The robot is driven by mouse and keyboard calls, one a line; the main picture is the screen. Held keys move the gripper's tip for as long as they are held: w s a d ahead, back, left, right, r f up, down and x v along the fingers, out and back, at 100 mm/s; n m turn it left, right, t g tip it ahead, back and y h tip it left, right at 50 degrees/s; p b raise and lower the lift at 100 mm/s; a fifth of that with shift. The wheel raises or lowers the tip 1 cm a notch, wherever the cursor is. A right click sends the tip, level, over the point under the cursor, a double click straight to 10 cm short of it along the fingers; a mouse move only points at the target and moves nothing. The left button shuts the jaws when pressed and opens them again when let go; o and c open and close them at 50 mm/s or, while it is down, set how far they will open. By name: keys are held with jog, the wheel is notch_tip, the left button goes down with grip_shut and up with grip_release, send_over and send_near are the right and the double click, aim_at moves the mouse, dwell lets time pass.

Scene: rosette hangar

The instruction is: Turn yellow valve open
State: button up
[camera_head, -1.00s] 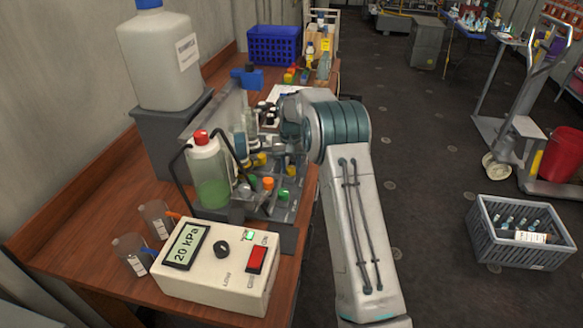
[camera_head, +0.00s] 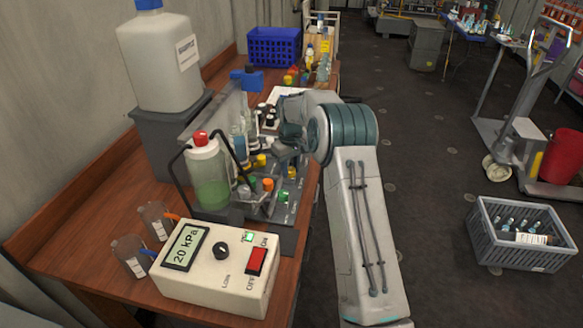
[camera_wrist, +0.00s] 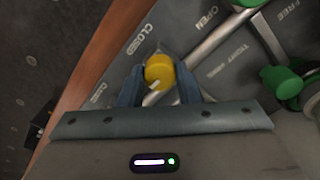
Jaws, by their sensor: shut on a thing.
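The yellow valve (camera_wrist: 158,72) shows in the wrist view as a round yellow knob with a short white mark pointing to the lower left. My gripper (camera_wrist: 159,80) is shut on it, one blue-grey finger on each side. The dark panel (camera_wrist: 185,38) around it carries the words CLOSED and OPEN above the knob, and grey pipes run past it. In the head view my gripper (camera_head: 272,156) is at the rack of valves and bottles, partly hidden by my wrist. A yellow knob (camera_head: 261,160) shows there, but I cannot tell if it is the same one.
A green valve (camera_wrist: 281,81) is to the right in the wrist view. Orange (camera_head: 268,184) and green knobs stand nearer in the head view. A bottle of green liquid (camera_head: 210,175) and a control box reading 20 kPa (camera_head: 218,268) are close by.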

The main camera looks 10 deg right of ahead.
aim_at(290, 169)
dwell(0.3)
jog(key=o, duration=1)
jog(key=shift+c, duration=0.2)
jog(key=shift+r, duration=0.15)
notch_tip(290, 169, up, 14)
jog(key=shift+f+b, duration=0.2)
jog(key=shift+b, duration=0.2)
